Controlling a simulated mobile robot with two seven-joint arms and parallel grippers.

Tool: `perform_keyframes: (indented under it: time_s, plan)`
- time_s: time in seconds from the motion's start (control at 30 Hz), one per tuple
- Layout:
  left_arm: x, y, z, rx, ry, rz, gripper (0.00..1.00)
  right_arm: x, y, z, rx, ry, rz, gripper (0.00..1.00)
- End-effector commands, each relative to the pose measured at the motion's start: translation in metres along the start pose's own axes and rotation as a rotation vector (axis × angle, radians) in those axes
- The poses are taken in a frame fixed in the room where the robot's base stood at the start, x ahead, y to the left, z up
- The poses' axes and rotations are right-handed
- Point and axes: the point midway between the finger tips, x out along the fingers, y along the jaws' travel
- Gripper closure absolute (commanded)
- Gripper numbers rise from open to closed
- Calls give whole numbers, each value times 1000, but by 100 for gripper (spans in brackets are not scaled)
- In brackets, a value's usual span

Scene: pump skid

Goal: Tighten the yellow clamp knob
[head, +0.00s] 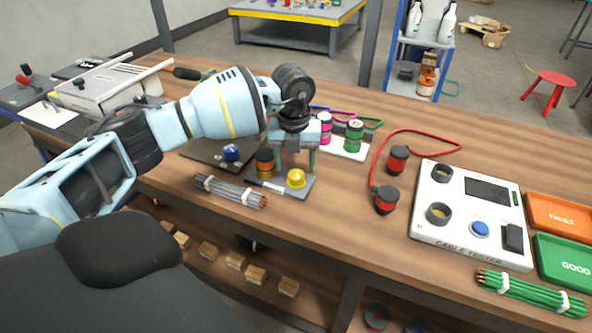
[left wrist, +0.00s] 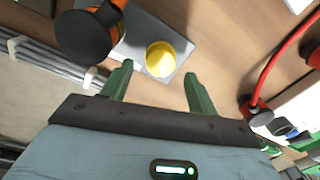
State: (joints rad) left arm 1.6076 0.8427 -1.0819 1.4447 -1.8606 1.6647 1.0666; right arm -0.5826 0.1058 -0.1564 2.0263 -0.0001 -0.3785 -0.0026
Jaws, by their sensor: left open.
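The yellow clamp knob (head: 296,178) is a small round knob on a grey plate (head: 277,189) on the wooden bench. In the left wrist view the knob (left wrist: 160,59) shows ahead of my left gripper (left wrist: 158,72), roughly between its two green fingertips. My left gripper (head: 297,161) is open and empty, with its fingers pointing down above and behind the knob in the head view. My right gripper is not in view.
An orange and black cylindrical part (head: 264,163) stands on the plate just left of the knob. A grey cable bundle (head: 230,191) lies left of it. Red-and-black connectors (head: 385,200) and the cable tester (head: 470,215) stand to the right. The front bench strip is clear.

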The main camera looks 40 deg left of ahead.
Motion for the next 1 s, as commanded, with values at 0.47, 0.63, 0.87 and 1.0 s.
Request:
perform_keyframes:
  time_s: [0.47,0.63,0.87,1.0]
  plan:
    - [30,0,0,0,-1,-1,41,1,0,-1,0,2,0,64]
    - [30,0,0,0,0,-1,47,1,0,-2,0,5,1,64]
    - [30,0,0,0,0,-1,77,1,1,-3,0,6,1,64]
    - [30,0,0,1,0,-1,85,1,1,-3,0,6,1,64]
